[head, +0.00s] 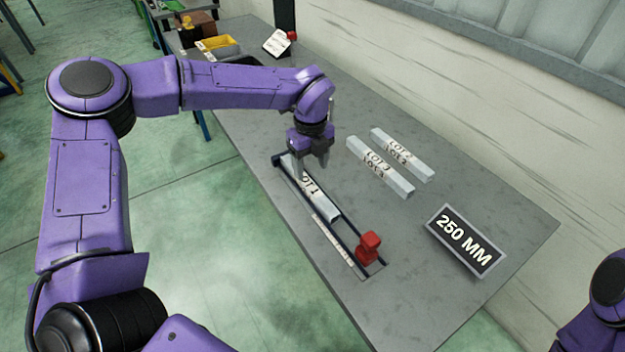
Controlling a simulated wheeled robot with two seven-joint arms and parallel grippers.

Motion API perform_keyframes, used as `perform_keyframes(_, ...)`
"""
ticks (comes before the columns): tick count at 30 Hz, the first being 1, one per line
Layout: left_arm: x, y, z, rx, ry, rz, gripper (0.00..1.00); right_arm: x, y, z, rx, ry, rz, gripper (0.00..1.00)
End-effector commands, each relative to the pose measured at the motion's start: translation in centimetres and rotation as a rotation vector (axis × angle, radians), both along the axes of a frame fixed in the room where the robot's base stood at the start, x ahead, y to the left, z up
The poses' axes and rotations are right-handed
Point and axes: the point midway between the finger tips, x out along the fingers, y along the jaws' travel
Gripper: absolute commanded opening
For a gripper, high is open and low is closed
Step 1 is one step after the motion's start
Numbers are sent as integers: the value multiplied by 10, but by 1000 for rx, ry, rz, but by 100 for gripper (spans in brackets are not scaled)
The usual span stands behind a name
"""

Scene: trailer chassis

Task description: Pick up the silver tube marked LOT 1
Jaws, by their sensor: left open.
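The silver tube marked LOT 1 (320,201) lies in a narrow dark-railed fixture (345,243) on the grey bench, with its label facing up. My left gripper (312,168) is open, pointing down at the far end of this tube. The fingers hide part of that end, and I cannot tell whether they touch it. Of my right arm, only a purple part shows at the lower right edge; its gripper is out of view.
Two more silver tubes, one marked LOT 3 (380,168) and one behind it (403,155), lie to the right. A red block (369,246) sits at the fixture's near end. A yellow bin (220,46) is at the back.

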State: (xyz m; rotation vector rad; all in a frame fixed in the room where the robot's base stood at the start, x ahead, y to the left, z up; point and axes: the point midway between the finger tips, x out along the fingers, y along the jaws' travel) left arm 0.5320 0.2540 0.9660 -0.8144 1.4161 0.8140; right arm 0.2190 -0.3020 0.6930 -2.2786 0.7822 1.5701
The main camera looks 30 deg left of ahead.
Motion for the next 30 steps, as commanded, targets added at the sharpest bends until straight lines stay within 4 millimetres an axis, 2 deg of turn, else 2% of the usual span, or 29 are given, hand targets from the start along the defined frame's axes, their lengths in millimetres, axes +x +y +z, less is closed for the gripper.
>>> perform_keyframes(5, -1, 3, -20, 2, 3, 5, 62, 0, 0, 9, 0, 0, 0, 62)
perform_keyframes(9, 4, 2, -43, 3, 4, 2, 62, 0, 0, 25, 0, 0, 0, 62)
perform_keyframes(12, 5, 2, -60, 3, 2, 1, 62, 0, 0, 26, 0, 0, 0, 62)
perform_keyframes(15, 5, 1, -68, 3, -2, 0, 62, 0, 0, 26, 0, 0, 0, 62)
perform_keyframes(20, 6, 1, -69, 2, -2, -1, 62, 0, 0, 25, 0, 0, 0, 62)
perform_keyframes(22, 6, 1, -69, 3, -2, -1, 45, 0, 0, 25, 0, 0, 0, 62)
perform_keyframes(26, 6, 1, -69, 3, -2, -2, 3, 0, 0, 25, 0, 0, 0, 62)
perform_keyframes(27, 6, 1, -69, 3, -2, -2, 0, 0, 0, 25, 0, 0, 0, 62)
perform_keyframes(30, 6, 1, -68, 2, -4, -2, 0, 0, 0, 25, 0, 0, 0, 62)
